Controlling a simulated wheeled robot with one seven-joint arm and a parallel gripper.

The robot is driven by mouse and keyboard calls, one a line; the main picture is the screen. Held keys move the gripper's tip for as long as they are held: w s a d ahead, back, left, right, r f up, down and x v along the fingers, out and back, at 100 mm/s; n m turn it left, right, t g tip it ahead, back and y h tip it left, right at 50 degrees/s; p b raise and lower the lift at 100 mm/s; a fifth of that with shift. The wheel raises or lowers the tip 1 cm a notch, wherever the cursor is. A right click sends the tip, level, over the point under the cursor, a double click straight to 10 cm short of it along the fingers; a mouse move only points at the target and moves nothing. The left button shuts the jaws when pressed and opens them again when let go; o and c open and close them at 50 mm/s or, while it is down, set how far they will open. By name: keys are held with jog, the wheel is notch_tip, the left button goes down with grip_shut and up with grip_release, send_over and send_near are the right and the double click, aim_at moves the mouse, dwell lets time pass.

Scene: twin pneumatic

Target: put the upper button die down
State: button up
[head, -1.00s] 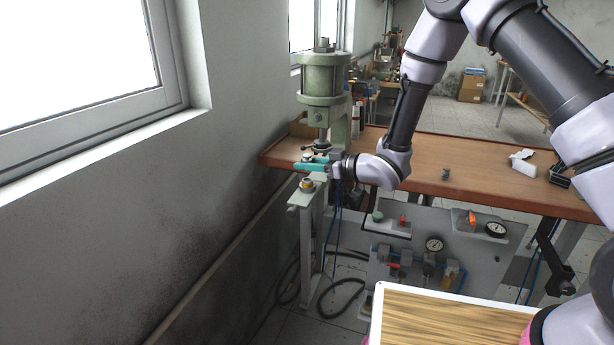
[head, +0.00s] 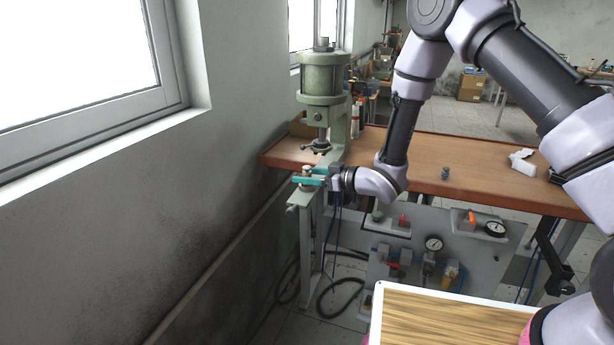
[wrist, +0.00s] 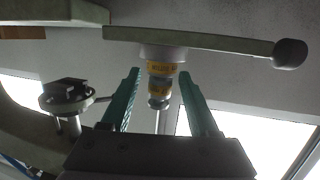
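The die stack (wrist: 164,69) shows in the wrist view as a pale flange, yellow bands with lettering, a bluish part and a metal end. The upper button die (wrist: 159,87) appears to be the part at the metal end, in line with the rest; I cannot see the seam clearly. My gripper (wrist: 165,100) is open, with its teal fingers on both sides of this part and gaps visible. In the head view my gripper (head: 309,175) is around the stack above the pale green bracket (head: 302,199) at the bench's left end.
The green press (head: 322,85) stands just behind, its ram above and beyond my fingers. The grey wall is close on the left. A lever with a ball end (wrist: 289,54) crosses the wrist view. The wooden bench (head: 470,180) is mostly clear, with a small part (head: 445,173).

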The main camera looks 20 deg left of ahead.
jog(key=shift+d+r, duration=0.1)
jog(key=shift+r, duration=0.1)
jog(key=v, duration=1.2)
jog(key=w+d+r+m+t+h, duration=0.4)
jog(key=w+d+r+t+h, duration=0.15)
jog(key=w+d+r, duration=0.5)
jog(key=d+r+m+h, duration=0.5)
jog(key=d+r, duration=0.4)
jog(key=d, duration=0.3)
jog(key=s+d+r+m+h, duration=0.4)
jog(key=s+d+r+m, duration=0.3)
jog(key=s+d, duration=0.4)
jog(key=s+r+m+g+y, duration=0.1)
jog(key=s+r+m+g, duration=0.2)
jog(key=s, duration=1.2)
jog(key=shift+d+r, duration=0.5)
jog(key=shift+r, duration=0.05)
